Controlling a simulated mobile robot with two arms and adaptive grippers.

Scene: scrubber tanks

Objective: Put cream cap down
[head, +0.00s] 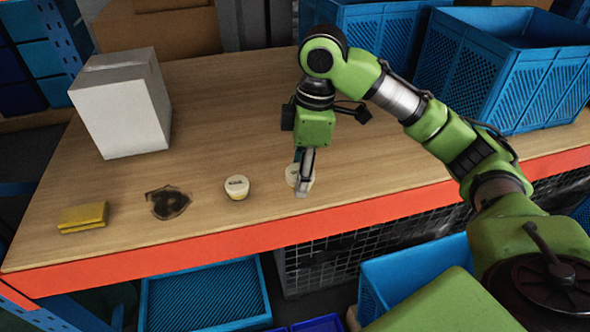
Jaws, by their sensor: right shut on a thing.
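My right gripper (302,191) points down over the front part of the wooden table, near its orange front edge. It is shut on a round cream cap (292,174), which the fingers partly hide. The cap is at or just above the table top; I cannot tell whether it touches. A similar round cream piece (237,188) with a dark mark on top and a yellowish lower part sits on the table to the left of the gripper. My left gripper is out of view.
A dark brown stain or flat object (168,202) and a yellow sponge-like block (83,217) lie further left. A white box (123,108) stands at the back left. Blue crates (510,70) stand at the back right. The table's middle (220,120) is clear.

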